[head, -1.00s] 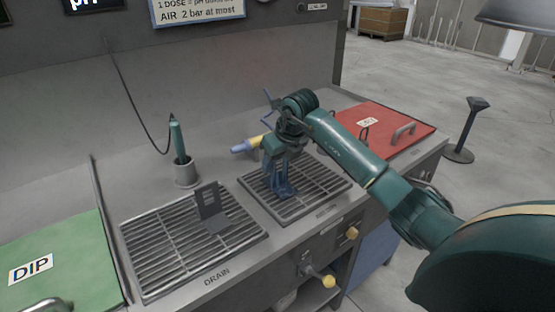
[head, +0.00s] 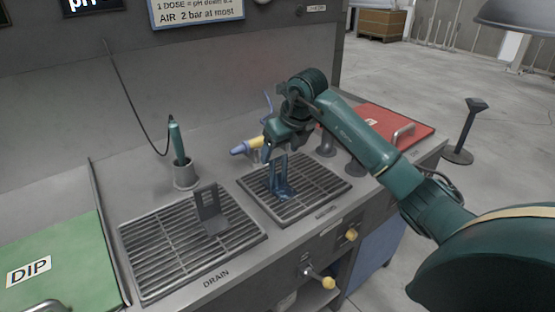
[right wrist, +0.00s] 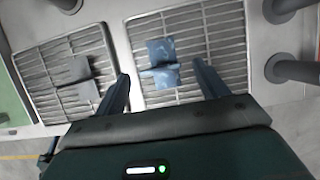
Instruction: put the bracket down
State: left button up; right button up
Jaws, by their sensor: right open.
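A blue L-shaped bracket (head: 281,187) stands on the right drain grate (head: 318,187), with its plate upright and its foot on the bars. It also shows between my fingers in the right wrist view (right wrist: 162,62). My right gripper (head: 283,146) is open just above the bracket, its fingers apart from it on either side in the wrist view. A grey bracket (head: 209,208) of similar shape stands on the left drain grate (head: 160,262). My left gripper is not in view.
A green DIP lid (head: 70,255) lies at the left and a red lid (head: 405,130) at the far right. A probe (head: 178,143) stands in a grey cup (head: 186,176). A blue and yellow nozzle (head: 243,148) lies behind the right grate. Yellow-knobbed valves (head: 328,283) project from the front.

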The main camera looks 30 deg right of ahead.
jog(key=v, duration=0.6)
jog(key=shift+s+r, duration=0.2)
jog(key=shift+r, duration=0.15)
